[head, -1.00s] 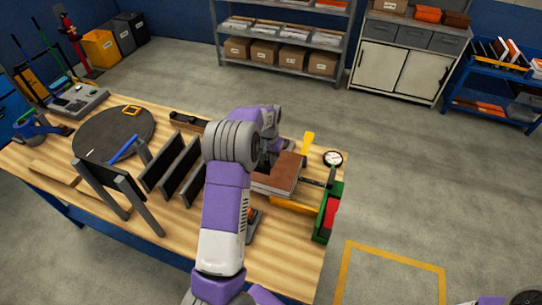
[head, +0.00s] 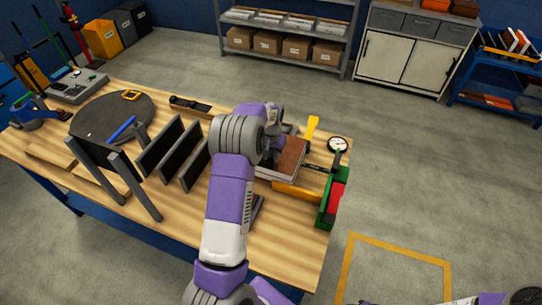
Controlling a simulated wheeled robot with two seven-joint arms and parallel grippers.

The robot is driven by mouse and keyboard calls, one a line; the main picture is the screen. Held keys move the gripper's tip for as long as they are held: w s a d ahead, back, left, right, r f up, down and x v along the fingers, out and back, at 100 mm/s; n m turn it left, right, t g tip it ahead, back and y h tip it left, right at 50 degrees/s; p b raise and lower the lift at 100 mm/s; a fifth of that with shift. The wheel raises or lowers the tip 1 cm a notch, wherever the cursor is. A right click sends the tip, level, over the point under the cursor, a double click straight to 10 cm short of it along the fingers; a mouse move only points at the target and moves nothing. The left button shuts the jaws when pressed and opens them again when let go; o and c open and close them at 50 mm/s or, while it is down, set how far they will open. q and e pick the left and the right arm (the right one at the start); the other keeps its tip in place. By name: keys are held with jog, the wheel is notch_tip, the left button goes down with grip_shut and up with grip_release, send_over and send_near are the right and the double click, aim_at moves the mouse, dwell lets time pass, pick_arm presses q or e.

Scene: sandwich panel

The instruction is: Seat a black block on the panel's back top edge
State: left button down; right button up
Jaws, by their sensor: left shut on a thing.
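My left gripper (head: 274,152) is over the right part of the workbench, at the left back of a brown-topped, layered flat piece (head: 289,158). This piece looks like the panel. The gripper is shut on a dark thing that looks like the black block, mostly hidden by my wrist and forearm. I cannot tell whether the block touches the panel's back edge. My right gripper is not in view.
Dark upright boards (head: 160,148) and slanted grey bars (head: 134,186) stand left of my arm. A green-and-red fixture (head: 333,198), a yellow piece (head: 312,127) and a round dial (head: 337,144) are on the right.

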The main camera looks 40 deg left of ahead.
pick_arm(q)
jog(key=shift+s+d+f+g, duration=0.15)
jog(key=shift+s+f, duration=0.25)
jog(key=shift+f, duration=0.15)
jog(key=shift+s+d+f+g, duration=0.1)
jog(key=shift+s+f+g, duration=0.05)
jog(key=shift+s+f, duration=0.35)
jog(key=c, duration=0.8)
grip_release()
jog(key=shift+w, duration=0.1)
jog(key=shift+r, duration=0.1)
jog(key=r, duration=0.3)
jog(key=shift+w+a+r, duration=0.2)
jog(key=shift+w+a, duration=0.1)
jog(key=shift+w, duration=0.05)
jog(key=r, duration=0.3)
jog(key=d+r, duration=0.1)
jog(key=r, duration=0.1)
jog(key=shift+w+r, duration=0.2)
jog(key=shift+r, duration=0.1)
jog(key=shift+a+r, duration=0.1)
jog(key=shift+r, duration=0.1)
